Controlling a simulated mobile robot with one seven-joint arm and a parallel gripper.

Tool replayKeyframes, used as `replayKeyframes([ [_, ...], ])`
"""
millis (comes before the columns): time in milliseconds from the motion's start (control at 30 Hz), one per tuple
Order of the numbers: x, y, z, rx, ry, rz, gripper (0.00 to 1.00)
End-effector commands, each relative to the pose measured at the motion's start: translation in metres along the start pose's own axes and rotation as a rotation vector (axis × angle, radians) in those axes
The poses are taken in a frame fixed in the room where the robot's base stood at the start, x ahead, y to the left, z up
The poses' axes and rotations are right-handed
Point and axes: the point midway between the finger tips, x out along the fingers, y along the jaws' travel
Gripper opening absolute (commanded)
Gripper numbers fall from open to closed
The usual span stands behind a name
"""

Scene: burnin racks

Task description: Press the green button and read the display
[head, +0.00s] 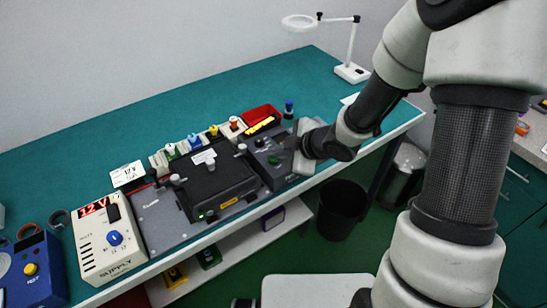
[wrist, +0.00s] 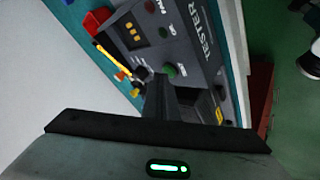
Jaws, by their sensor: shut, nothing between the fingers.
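The grey tester (head: 254,146) stands at the right end of the bench row, and its TESTER lettering shows in the wrist view (wrist: 201,38). Its green button (wrist: 175,71) is on the top panel, just beyond and right of my fingertips. A small window with amber marks (wrist: 134,34) is on the same panel; I cannot read a value. My gripper (wrist: 160,82) is shut and empty, with its fingers pointing at the panel. Whether they touch the button I cannot tell. In the head view my gripper (head: 298,150) is at the tester's right side.
A black fixture (head: 212,183) with clamps sits left of the tester. A white supply (head: 108,240) shows 12 V. A red bin (head: 262,115) and colored plugs stand behind. A magnifier lamp (head: 350,72) is at the far end. A black bin (head: 341,207) stands on the floor.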

Motion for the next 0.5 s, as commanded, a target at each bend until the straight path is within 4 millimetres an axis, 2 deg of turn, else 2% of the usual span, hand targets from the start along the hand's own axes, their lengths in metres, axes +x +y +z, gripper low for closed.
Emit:
replayKeyframes([
  [500, -0.012, 0.008, -0.008, 0.0, -0.001, -0.001, 0.0],
])
